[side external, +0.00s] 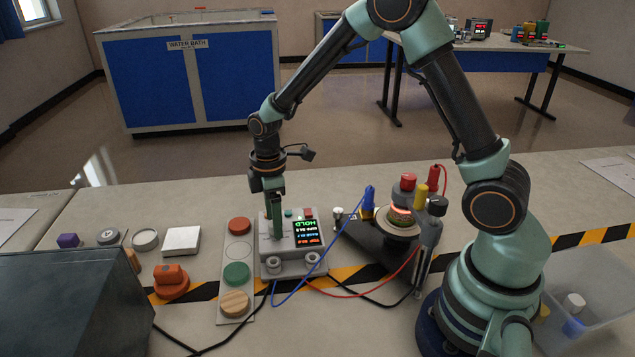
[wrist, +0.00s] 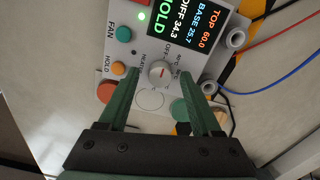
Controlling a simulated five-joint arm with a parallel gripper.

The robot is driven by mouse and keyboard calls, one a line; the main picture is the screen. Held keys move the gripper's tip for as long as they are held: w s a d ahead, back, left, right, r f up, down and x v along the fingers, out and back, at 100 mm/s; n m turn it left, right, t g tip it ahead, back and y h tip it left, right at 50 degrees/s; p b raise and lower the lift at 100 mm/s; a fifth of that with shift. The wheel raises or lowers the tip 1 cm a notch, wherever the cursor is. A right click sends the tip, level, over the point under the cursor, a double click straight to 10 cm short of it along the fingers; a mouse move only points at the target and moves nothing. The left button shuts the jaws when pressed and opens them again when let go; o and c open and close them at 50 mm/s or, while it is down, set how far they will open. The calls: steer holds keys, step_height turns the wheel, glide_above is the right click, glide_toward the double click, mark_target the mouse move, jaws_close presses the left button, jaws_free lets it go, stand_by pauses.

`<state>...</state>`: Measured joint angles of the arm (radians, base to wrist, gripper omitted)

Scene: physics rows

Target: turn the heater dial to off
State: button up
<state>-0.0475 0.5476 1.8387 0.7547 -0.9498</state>
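The heater dial (wrist: 161,73) is a small round grey knob with a reddish mark on the face of the control box (wrist: 196,50). My gripper (wrist: 160,78) is open, with one green finger on each side of the dial and visible gaps. In the side view my gripper (side external: 275,215) points down over the control box (side external: 303,262), at its left part, and the dial cannot be made out. The box's screen (side external: 307,232) reads HOLD.
A button strip (side external: 237,255) lies left of the box. A stand with coloured posts (side external: 408,182) is to the right. Blue (side external: 335,236) and red (side external: 372,290) wires cross the bench.

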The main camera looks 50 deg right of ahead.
steer(key=shift+r, duration=0.1)
step_height(320, 180, up, 12)
stand_by(0.5)
steer(key=s+d+r+m+t, duration=0.2)
steer(key=s+r+m+t, duration=0.3)
steer(key=s+m, duration=0.6)
steer(key=shift+s+r+t, duration=0.3)
steer(key=shift+s+r, duration=0.9)
